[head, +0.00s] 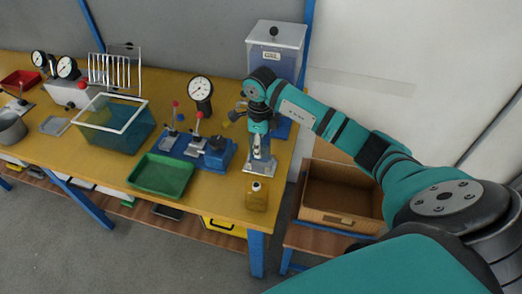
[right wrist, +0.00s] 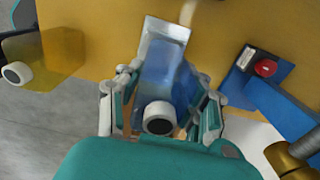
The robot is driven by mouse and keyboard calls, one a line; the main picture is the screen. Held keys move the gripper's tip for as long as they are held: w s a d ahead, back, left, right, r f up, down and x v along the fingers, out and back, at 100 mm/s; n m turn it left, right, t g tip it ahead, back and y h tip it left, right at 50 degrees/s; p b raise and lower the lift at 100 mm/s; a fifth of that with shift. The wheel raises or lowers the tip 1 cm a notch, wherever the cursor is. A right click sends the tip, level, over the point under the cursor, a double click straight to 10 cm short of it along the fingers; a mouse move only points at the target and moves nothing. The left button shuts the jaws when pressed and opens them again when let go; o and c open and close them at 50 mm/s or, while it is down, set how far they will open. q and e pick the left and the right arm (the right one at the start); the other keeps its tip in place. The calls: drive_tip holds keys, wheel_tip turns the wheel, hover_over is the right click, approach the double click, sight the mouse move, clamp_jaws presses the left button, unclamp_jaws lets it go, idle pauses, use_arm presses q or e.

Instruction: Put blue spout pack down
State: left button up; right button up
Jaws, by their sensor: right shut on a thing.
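My right gripper (head: 259,143) points down over the right end of the yellow workbench and is shut on the blue spout pack. In the right wrist view the blue spout pack (right wrist: 160,75) is a translucent pale-blue pouch between the two fingers, its round white cap (right wrist: 159,117) facing the camera. In the head view the pack's lower part (head: 260,164) shows below the gripper, close over the bench top. I cannot tell whether it touches the bench. My left gripper is not in view.
A yellow spout pack (head: 256,196) stands near the front right corner, in front of the held pack. A blue clamp fixture (head: 220,155) and a green tray (head: 160,176) are to the left. A clear lidded bin (head: 275,50) stands behind. A cardboard box (head: 340,197) sits right of the bench.

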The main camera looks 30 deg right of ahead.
wheel_tip(320, 180, down, 3)
drive_tip(key=shift+f+p, duration=0.15)
drive_tip(key=shift+p, duration=0.25)
drive_tip(key=shift+f, duration=0.3)
drive_tip(key=o, duration=1.1)
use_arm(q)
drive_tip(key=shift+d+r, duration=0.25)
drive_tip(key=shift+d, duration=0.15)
use_arm(e)
drive_tip(key=shift+o, duration=0.2)
drive_tip(key=shift+r, duration=0.3)
wheel_tip(320, 180, up, 10)
drive_tip(key=b, duration=0.2)
drive_tip(key=shift+r+b, duration=0.25)
drive_tip(key=shift+b, duration=0.1)
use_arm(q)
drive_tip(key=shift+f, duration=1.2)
use_arm(e)
drive_tip(key=shift+r, duration=0.65)
